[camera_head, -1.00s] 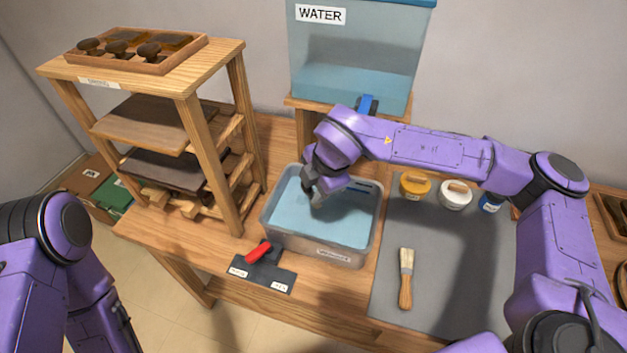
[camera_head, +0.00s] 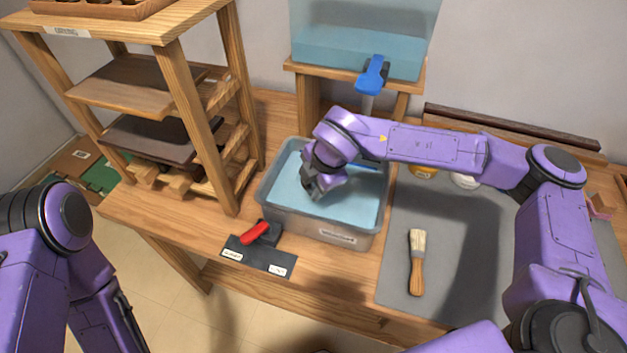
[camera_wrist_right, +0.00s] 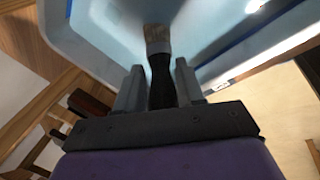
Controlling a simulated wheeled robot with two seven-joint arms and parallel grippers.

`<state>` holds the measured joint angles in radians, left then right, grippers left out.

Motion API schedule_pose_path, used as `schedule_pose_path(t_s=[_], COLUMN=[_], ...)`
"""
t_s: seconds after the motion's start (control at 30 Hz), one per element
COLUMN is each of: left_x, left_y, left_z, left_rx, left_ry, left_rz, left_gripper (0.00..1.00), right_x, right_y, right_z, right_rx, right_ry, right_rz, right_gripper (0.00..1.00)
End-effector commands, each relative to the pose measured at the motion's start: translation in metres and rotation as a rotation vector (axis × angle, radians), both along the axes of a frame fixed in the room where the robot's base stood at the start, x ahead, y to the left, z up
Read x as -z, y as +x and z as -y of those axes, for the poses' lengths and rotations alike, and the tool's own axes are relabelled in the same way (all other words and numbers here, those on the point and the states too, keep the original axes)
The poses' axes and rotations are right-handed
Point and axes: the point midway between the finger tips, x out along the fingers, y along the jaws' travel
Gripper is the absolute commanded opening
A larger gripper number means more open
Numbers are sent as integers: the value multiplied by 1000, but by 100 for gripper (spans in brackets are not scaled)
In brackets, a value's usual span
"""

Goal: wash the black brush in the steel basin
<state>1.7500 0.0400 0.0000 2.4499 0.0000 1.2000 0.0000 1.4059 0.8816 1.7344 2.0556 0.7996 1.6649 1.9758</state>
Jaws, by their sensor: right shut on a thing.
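The steel basin (camera_head: 310,222) stands on the wooden table, filled with light blue water; its inside also shows in the right wrist view (camera_wrist_right: 105,40). My right gripper (camera_head: 311,190) reaches down into the basin. In the right wrist view it (camera_wrist_right: 158,88) is shut on the dark handle of the black brush (camera_wrist_right: 160,75). The brush's pale bristles point into the basin at its blue water. In the head view the brush is hidden by my gripper. My left arm is at the left edge; its gripper is not in view.
A brush with a wooden handle (camera_head: 416,265) lies on the grey mat (camera_head: 460,270) to the right. A red lever (camera_head: 256,233) sits in front of the basin. A blue tap (camera_head: 373,75) is behind it. A wooden drying rack (camera_head: 205,120) stands left.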

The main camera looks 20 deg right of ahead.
Motion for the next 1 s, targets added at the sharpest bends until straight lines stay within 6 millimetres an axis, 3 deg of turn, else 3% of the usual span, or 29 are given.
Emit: schedule_pose_path(t_s=[0.2, 0.67, 1.0], left_x=[-1, 0, 0], left_y=[0, 0, 0], left_z=[0, 0, 0], left_rx=[0, 0, 0], left_ry=[0, 0, 0], left_rz=[0, 0, 0], left_gripper=[0, 0, 0], right_x=[-1, -1, -1], right_y=[-1, -22, -6], right_z=[2, 33, 9], right_rx=[1, 0, -2], right_ry=[0, -1, 0], right_rz=[1, 1, 1], right_gripper=[7, 7, 7])
